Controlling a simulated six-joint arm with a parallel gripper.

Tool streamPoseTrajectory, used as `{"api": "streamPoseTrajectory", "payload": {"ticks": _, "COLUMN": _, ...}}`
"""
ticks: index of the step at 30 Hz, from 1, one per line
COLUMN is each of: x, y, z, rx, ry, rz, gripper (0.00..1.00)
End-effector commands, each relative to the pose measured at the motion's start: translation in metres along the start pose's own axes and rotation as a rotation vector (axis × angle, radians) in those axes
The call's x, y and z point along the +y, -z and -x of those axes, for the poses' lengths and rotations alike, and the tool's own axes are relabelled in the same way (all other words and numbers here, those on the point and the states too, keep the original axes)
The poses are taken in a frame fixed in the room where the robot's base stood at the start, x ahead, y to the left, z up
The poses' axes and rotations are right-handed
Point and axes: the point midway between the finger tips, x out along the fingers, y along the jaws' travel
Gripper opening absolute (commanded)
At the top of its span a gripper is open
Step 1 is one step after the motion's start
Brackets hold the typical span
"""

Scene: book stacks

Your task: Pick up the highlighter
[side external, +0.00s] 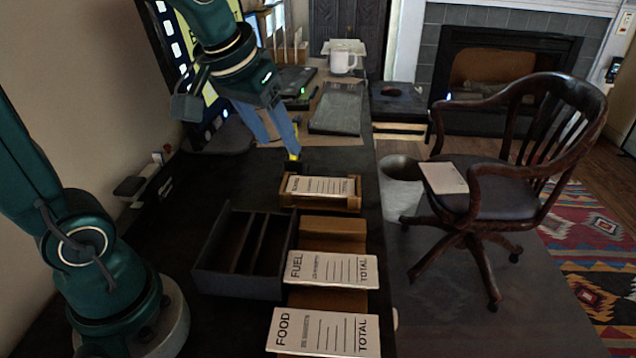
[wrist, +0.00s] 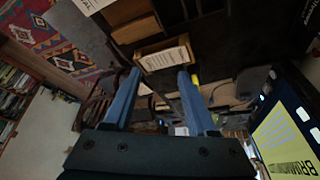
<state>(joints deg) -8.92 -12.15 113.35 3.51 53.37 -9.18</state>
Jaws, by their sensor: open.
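A small yellow piece (side external: 293,157), likely part of the highlighter, shows at the tip of one finger of my gripper (side external: 281,147). It sits behind the wooden card holder, with a dark part by it. In the wrist view the yellow piece (wrist: 195,79) is just right of the right fingertip, outside the gap between the fingers. My gripper (wrist: 160,74) is open, blue fingers apart, with nothing seen held between them. I cannot tell whether the finger touches the yellow piece. The finger hides part of it.
A wooden holder with a card (side external: 320,186) stands close to the fingers. A dark divided box (side external: 238,252) and the FUEL card (side external: 330,270) and FOOD card (side external: 322,332) lie nearer.

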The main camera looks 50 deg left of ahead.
Motion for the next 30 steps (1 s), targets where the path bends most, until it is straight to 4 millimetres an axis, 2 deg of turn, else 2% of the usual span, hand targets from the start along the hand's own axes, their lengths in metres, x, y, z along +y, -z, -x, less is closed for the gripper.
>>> {"api": "streamPoseTrajectory", "payload": {"ticks": 1, "x": -0.006, "y": 0.016, "z": -0.010, "rx": -0.011, "ry": 0.019, "rz": 0.039, "gripper": 0.57}}
{"api": "streamPoseTrajectory", "payload": {"ticks": 6, "x": -0.030, "y": 0.062, "z": -0.043, "rx": -0.028, "ry": 0.077, "rz": 0.163, "gripper": 0.57}}
{"api": "streamPoseTrajectory", "payload": {"ticks": 13, "x": -0.073, "y": 0.107, "z": -0.102, "rx": -0.045, "ry": 0.155, "rz": 0.330, "gripper": 0.57}}
{"api": "streamPoseTrajectory", "payload": {"ticks": 18, "x": -0.098, "y": 0.119, "z": -0.134, "rx": -0.051, "ry": 0.193, "rz": 0.411, "gripper": 0.57}}
{"api": "streamPoseTrajectory", "payload": {"ticks": 21, "x": -0.106, "y": 0.122, "z": -0.145, "rx": -0.052, "ry": 0.205, "rz": 0.438, "gripper": 0.57}}
{"api": "streamPoseTrajectory", "payload": {"ticks": 26, "x": -0.113, "y": 0.123, "z": -0.155, "rx": -0.053, "ry": 0.212, "rz": 0.452, "gripper": 0.57}}
{"api": "streamPoseTrajectory", "payload": {"ticks": 30, "x": -0.115, "y": 0.121, "z": -0.172, "rx": -0.054, "ry": 0.212, "rz": 0.451, "gripper": 0.57}}
